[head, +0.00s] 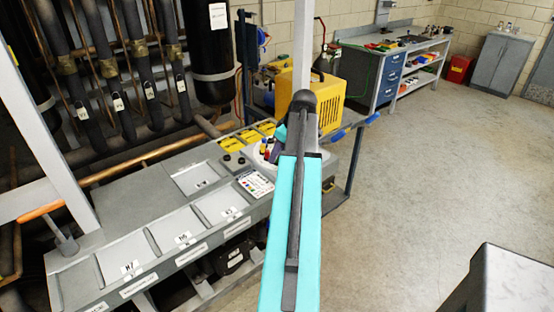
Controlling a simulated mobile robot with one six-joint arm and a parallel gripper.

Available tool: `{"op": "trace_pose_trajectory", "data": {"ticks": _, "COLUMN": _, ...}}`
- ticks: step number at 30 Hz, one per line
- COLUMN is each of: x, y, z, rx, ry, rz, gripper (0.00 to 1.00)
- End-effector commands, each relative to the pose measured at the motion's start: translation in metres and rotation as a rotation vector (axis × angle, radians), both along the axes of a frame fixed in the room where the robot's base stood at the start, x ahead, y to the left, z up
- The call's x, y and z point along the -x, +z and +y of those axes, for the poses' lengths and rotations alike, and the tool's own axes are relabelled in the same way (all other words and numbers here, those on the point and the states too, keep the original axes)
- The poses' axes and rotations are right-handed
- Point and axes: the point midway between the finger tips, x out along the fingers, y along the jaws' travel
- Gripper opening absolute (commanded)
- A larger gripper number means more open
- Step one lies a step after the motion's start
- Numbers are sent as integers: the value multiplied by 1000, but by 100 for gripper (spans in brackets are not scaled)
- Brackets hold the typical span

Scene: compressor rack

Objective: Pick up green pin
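I cannot make out a green pin. Small coloured pieces (267,146), yellow, dark blue and red among them, stand on a pale round spot at the far right end of the grey bench (118,218), just left of my arm. They are too small to tell apart well. My teal and dark grey arm reaches up the middle of the head view and hides part of that bench end.
A white card (256,184) with coloured marks and yellow blocks (246,136) lie near the bench end. A yellow machine (330,100) stands behind. Dark pipes (115,70) line the left. A white post (302,45) rises behind my arm.

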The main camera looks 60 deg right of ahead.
Motion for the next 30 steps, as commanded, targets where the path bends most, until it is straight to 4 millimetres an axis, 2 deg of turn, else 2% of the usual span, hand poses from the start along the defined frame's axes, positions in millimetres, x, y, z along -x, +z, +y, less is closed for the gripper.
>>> {"op": "trace_pose_trajectory", "data": {"ticks": 2, "x": 0, "y": 0, "z": 0, "rx": 0, "ry": 0, "rz": 0, "gripper": 36}}
{"op": "trace_pose_trajectory", "data": {"ticks": 6, "x": 0, "y": 0, "z": 0, "rx": 0, "ry": 0, "rz": 0, "gripper": 12}}
{"op": "trace_pose_trajectory", "data": {"ticks": 9, "x": 0, "y": 0, "z": 0, "rx": 0, "ry": -1, "rz": 0, "gripper": 0}}
{"op": "trace_pose_trajectory", "data": {"ticks": 22, "x": 0, "y": 2, "z": -1, "rx": 0, "ry": -1, "rz": 0, "gripper": 0}}
{"op": "trace_pose_trajectory", "data": {"ticks": 30, "x": 0, "y": 16, "z": -1, "rx": 2, "ry": -2, "rz": -1, "gripper": 0}}
